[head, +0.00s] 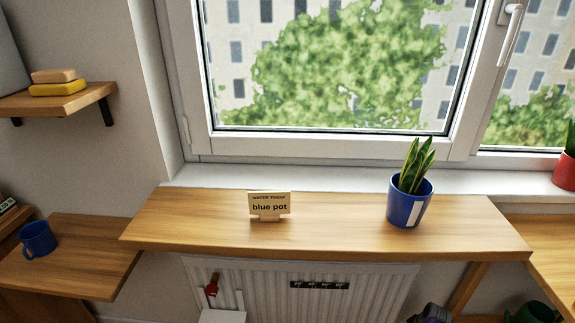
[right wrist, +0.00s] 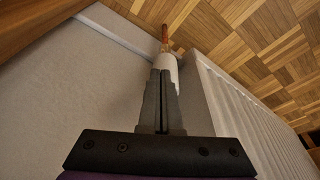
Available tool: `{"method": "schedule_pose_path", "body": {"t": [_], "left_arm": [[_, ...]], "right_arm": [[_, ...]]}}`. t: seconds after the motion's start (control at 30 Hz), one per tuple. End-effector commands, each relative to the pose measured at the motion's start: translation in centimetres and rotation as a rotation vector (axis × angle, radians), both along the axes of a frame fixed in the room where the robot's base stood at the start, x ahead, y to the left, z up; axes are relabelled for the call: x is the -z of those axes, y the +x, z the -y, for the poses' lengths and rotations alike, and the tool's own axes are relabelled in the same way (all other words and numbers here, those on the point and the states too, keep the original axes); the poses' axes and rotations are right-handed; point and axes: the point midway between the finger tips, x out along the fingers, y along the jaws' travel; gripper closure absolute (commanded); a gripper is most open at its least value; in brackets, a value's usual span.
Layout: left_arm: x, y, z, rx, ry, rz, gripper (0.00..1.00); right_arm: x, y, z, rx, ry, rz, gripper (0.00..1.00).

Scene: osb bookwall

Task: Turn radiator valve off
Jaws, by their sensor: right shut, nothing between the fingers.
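The white ribbed radiator (head: 265,280) hangs under the wooden shelf in the head view. A small red piece with a brownish top (head: 212,287) shows at its upper left; I cannot tell if it is the valve. In the right wrist view the radiator (right wrist: 245,105) runs along the right. A white rounded cylinder (right wrist: 168,64), perhaps the valve head, stands beside its end, with a copper-coloured pipe (right wrist: 165,34) beyond. My right gripper (right wrist: 162,76) is shut and empty, its fingertips at the cylinder; I cannot tell if they touch. My left gripper is not in view.
The wooden shelf (head: 330,240) over the radiator carries a "blue pot" sign (head: 269,207) and a blue plant pot (head: 407,208). A blue mug (head: 38,239) stands on the left board. Walls close in on the left in the wrist view, above parquet floor (right wrist: 240,40).

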Motion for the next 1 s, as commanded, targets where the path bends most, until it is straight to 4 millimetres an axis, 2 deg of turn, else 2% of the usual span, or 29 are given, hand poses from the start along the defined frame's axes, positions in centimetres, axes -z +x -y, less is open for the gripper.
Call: {"method": "schedule_pose_path", "body": {"t": [0.5, 0.8, 1.0], "left_arm": [[0.0, 0.0, 0.0, 0.000, 0.000, 0.000, 0.50], [0.0, 0.0, 0.0, 0.000, 0.000, 0.000, 0.50], [-0.4, -0.1, 0.0, 0.000, 0.000, -0.001, 0.50]], "right_arm": [[0.0, 0.3, 0.0, -0.001, 0.002, 0.002, 1.00], [0.0, -0.3, 0.6, 0.000, 0.001, 0.002, 1.00], [-1.1, -0.4, 0.7, 0.000, 0.000, 0.001, 1.00]]}}
